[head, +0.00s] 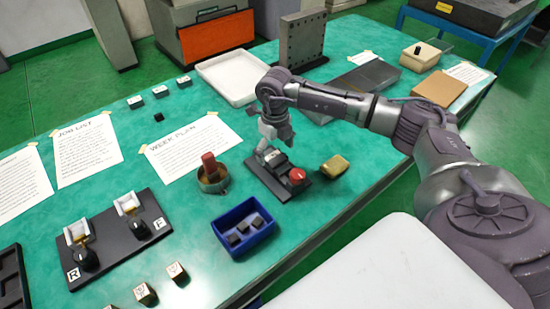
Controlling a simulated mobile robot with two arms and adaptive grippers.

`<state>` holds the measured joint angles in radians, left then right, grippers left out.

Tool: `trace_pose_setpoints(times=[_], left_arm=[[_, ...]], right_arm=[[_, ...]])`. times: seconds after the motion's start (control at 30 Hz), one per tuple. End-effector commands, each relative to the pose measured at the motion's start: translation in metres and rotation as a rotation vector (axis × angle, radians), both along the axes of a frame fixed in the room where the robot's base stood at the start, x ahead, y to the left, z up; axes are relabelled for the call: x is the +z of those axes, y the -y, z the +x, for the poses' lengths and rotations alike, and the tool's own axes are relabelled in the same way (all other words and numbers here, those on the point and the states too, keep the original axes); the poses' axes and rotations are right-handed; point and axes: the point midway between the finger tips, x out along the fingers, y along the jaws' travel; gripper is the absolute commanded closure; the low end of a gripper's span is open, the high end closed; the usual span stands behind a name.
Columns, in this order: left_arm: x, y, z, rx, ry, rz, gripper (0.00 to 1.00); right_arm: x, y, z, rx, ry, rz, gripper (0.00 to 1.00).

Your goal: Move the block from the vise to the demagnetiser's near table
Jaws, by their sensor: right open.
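My right gripper (278,133) points down, open, above a small device with a black base (286,190), a grey body and a red knob (297,175). The fingertips are small here, and I cannot tell whether they touch anything. I cannot tell for sure whether this device is the vise or the demagnetiser. No block can be clearly made out in or on it; the gripper partly covers its back end. My left gripper is not in view.
A blue bin (243,228) with dark blocks, a round tin with a red-brown piece (209,165) and a yellowish block (335,166) stand near the device. A board marked R and F (113,250) lies left. A white tray (232,76) and upright grey plate (303,38) stand behind.

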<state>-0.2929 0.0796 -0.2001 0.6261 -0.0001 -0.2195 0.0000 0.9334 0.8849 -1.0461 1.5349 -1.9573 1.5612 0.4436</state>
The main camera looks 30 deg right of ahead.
Motion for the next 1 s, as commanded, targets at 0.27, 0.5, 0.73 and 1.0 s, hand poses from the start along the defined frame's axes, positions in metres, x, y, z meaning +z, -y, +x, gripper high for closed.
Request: trace_pose_setpoints(times=[0.27,0.5,0.73,1.0], left_arm=[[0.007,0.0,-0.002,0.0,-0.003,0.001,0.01],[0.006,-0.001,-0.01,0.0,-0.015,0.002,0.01],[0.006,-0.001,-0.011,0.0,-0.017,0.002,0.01],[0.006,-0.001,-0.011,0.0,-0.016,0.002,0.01]], right_arm=[[-0.026,0.0,0.0,0.001,-0.001,0.0,0.08],[-0.026,0.0,0.0,0.001,0.0,0.0,0.18],[-0.026,0.0,0.0,0.001,0.0,0.0,0.57],[-0.024,0.0,0.001,0.001,0.003,0.0,1.0]])
